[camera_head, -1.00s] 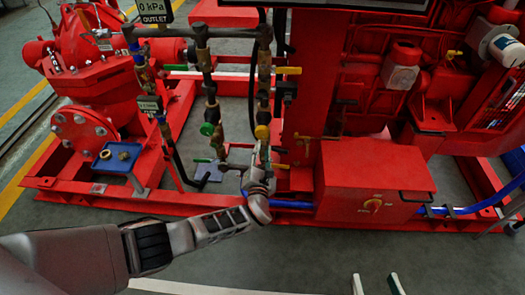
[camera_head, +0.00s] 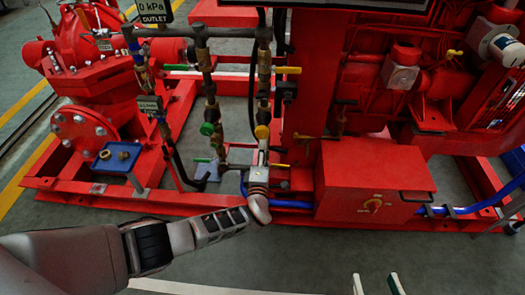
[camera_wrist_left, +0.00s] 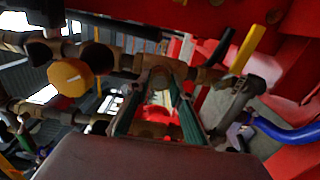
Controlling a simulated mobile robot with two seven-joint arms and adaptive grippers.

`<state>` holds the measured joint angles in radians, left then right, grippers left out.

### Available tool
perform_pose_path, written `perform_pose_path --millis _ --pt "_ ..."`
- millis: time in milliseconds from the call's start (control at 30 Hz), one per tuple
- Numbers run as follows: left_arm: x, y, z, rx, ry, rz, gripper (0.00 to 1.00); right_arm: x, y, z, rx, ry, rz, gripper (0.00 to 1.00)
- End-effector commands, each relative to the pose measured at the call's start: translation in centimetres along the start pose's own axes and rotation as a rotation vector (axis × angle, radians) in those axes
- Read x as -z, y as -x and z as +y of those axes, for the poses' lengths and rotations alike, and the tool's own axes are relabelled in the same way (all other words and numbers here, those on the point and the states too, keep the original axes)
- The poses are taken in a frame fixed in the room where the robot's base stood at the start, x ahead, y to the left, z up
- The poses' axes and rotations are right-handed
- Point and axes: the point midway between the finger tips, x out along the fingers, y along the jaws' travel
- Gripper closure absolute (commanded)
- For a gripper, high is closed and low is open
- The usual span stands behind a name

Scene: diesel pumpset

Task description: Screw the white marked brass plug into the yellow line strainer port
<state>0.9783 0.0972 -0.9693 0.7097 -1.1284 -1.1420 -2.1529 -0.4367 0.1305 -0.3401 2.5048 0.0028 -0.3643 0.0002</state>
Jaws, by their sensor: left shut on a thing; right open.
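The yellow line strainer shows its round yellow end (camera_head: 262,132) low on the right-hand vertical pipe; it is large at left in the left wrist view (camera_wrist_left: 70,77). My left gripper (camera_head: 263,149) points up just below it. In the left wrist view its two fingers (camera_wrist_left: 161,86) are closed on a small brass piece (camera_wrist_left: 160,74), apparently the brass plug. Its white mark cannot be made out, and the fingers partly hide it. Whether it touches the port, I cannot tell. My right gripper (camera_head: 377,284) is open and empty at the bottom edge, its two pale fingertips apart.
A green-ended strainer (camera_head: 207,129) is on the pipe to the left. A small blue tray (camera_head: 104,166) holds a brass ring. A red box (camera_head: 370,190) and blue hose (camera_head: 290,205) lie right of my left gripper. The grey floor in front is clear.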

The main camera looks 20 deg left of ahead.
Motion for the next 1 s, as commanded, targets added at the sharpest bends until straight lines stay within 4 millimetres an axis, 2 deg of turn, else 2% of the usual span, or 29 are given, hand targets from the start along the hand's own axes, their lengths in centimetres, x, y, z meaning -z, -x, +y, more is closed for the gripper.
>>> perform_pose_path --millis 133,333,600,733,767,833,1000 --pt "0.0 -0.5 1.1 -0.012 -0.126 0.005 1.0 1.5 0.1 0.1 -0.002 0.008 0.025 0.58" --pt "-0.1 -0.5 1.1 -0.012 -0.492 0.008 1.0 3.5 0.2 0.2 -0.005 0.019 0.055 0.58" --pt "0.0 -0.4 0.7 -0.009 -0.938 0.012 1.0 4.2 0.2 0.3 -0.006 0.023 0.068 0.58" --pt "0.0 -0.4 0.7 -0.01 -1.036 0.011 1.0 4.2 0.2 0.3 -0.006 0.023 0.067 0.58" --pt "0.0 -0.4 0.7 -0.011 -1.041 0.011 0.76 4.2 0.2 0.3 -0.006 0.023 0.067 0.58" --pt "0.0 -0.4 0.6 -0.01 -1.036 0.011 0.59 4.2 0.2 0.3 -0.006 0.023 0.067 0.58" --pt "0.0 -0.2 0.3 -0.007 -1.033 0.008 0.59 4.2 0.2 0.3 -0.006 0.022 0.066 0.58"
